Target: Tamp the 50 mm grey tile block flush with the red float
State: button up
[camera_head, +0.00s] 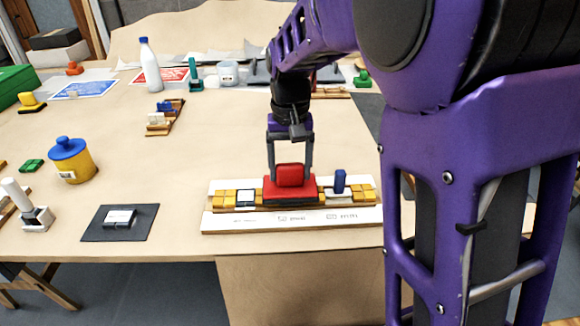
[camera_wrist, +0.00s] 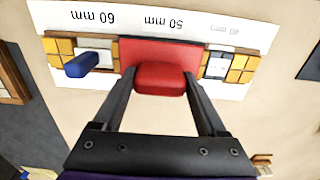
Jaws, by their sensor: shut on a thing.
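The red float (camera_head: 289,190) sits on the middle of the yellow-tiled mosaic strip (camera_head: 222,197), behind the 50 mm mark of the white label board (camera_head: 291,218). My gripper (camera_head: 290,170) is shut on the float's red handle, a finger on each side. In the wrist view the float (camera_wrist: 165,50) covers the strip's middle, with my gripper (camera_wrist: 160,76) around its handle. The 50 mm grey tile block is not visible; the float hides whatever lies beneath it. I cannot tell how level that spot is.
A pale block (camera_head: 246,197) sits in the strip left of the float. A blue-handled piece (camera_head: 340,182) stands close on its right. A yellow jar (camera_head: 75,165) and white bottle (camera_head: 150,68) stand farther left.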

jog(key=shift+f, duration=0.45)
jog(key=shift+s+f, duration=0.15)
jog(key=shift+f, duration=0.1)
dwell(2.0)
jog(key=shift+r, duration=0.1)
notch_tip(320, 180, up, 7)
jog(key=p, duration=0.6)
jog(key=shift+r, duration=0.15)
jog(key=shift+w, duration=0.2)
